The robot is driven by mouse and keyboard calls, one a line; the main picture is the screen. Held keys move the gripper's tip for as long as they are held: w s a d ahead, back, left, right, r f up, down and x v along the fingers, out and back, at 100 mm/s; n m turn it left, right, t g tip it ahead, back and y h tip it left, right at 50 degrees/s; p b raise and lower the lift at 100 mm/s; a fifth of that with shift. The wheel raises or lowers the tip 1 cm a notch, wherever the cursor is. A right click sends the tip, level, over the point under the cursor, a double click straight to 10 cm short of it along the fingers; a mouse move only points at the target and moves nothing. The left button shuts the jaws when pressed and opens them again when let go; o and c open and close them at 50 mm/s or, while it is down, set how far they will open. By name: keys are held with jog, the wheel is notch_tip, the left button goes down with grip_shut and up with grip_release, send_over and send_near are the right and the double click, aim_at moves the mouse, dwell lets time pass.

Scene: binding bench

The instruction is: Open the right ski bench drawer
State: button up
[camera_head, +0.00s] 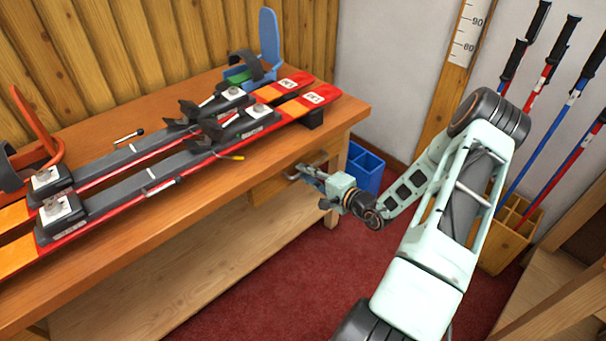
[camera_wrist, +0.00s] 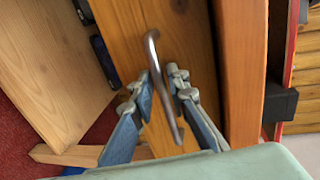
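The drawer (camera_head: 268,190) is a wooden front under the right end of the ski bench (camera_head: 180,195); how far it stands out is hard to tell. Its metal bar handle (camera_wrist: 152,50) crosses the wooden drawer front (camera_wrist: 122,35) in the wrist view, and part of it shows in the head view (camera_head: 294,176). My gripper (camera_head: 318,180) is at the handle. In the wrist view my gripper (camera_wrist: 160,80) is open, with one finger on each side of the bar. A small gap shows beside the bar; contact is unclear.
Red and orange skis (camera_head: 165,165) lie on the bench top. A blue bin (camera_head: 362,168) stands on the red carpet beyond my gripper. Ski poles stand in a wooden box (camera_head: 512,235) at the right. Carpet is free in front of the bench.

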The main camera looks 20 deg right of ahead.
jog(key=shift+w+a+f, duration=0.1)
jog(key=shift+w+a, duration=0.1)
jog(key=shift+w, duration=0.35)
grip_shut()
jog(key=shift+s, duration=0.1)
jog(key=f+b+v, duration=0.1)
jog(key=f+v, duration=0.2)
jog(key=v, duration=1.1)
jog(key=s+f+b+v, duration=0.1)
jog(key=f+v, duration=0.2)
jog(key=v, duration=1.1)
jog(key=shift+s+d, duration=0.15)
